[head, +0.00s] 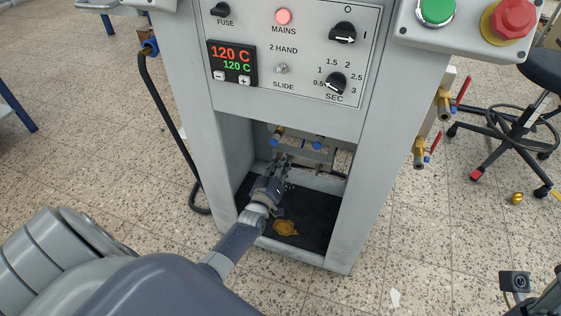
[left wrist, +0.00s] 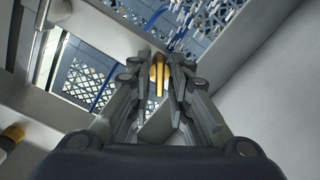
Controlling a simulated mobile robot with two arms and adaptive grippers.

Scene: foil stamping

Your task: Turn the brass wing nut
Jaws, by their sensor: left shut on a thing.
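The brass wing nut (left wrist: 159,78) shows in the left wrist view as a narrow yellow-brass piece between the fingertips. My left gripper (left wrist: 161,72) is shut on it, one finger on each side. In the head view my left gripper (head: 281,163) reaches into the opening at the front of the grey machine, below the control panel. There the gripper hides the wing nut.
The grey machine's side posts (head: 357,200) flank the arm closely. A black mat (head: 317,212) with a yellow-brown patch lies in the opening. Brass fittings with red levers (head: 445,101) stick out on the right. A black hose (head: 165,120) hangs on the left.

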